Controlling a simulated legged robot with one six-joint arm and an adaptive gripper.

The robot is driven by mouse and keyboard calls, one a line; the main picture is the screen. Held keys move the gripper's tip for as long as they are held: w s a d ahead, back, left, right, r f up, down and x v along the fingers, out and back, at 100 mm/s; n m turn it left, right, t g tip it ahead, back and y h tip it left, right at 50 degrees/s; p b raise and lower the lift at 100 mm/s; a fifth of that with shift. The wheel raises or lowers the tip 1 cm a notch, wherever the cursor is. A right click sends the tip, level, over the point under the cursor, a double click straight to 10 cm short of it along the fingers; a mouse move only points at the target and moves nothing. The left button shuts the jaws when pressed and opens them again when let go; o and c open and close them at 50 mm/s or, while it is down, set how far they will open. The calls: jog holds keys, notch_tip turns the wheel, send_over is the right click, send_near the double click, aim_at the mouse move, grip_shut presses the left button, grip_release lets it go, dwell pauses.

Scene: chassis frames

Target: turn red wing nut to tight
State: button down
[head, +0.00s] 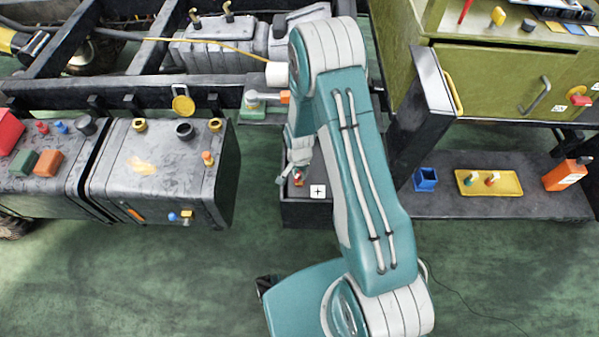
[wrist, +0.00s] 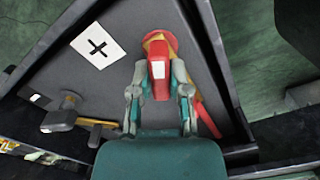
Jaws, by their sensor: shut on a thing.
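The red wing nut (wrist: 159,82) shows in the wrist view with a white mark on it. It sits over a round red and yellow base (wrist: 152,38) on a dark panel. My gripper (wrist: 159,92) has one finger on each side of the wing nut and is shut on it. In the head view my gripper (head: 299,160) reaches down to the dark box beside the chassis, and only a small bit of red and yellow shows below the fingers. My fingers hide part of the wing nut's sides.
A white plate with a black cross (wrist: 97,45) lies beside the wing nut. A dark T-shaped handle (wrist: 61,112) and a red strip (wrist: 207,120) are near my fingers. The grey tank (head: 165,175) stands left and the green cabinet (head: 500,80) right. Raised edges border the panel.

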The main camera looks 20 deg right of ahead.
aim_at(298, 172)
jog(key=m, duration=0.5)
jog(key=shift+m, duration=2.5)
jog(key=c, duration=0.6)
grip_release()
jog(key=shift+a, duration=0.1)
notch_tip(298, 172, up, 12)
jog(key=shift+w, duration=0.1)
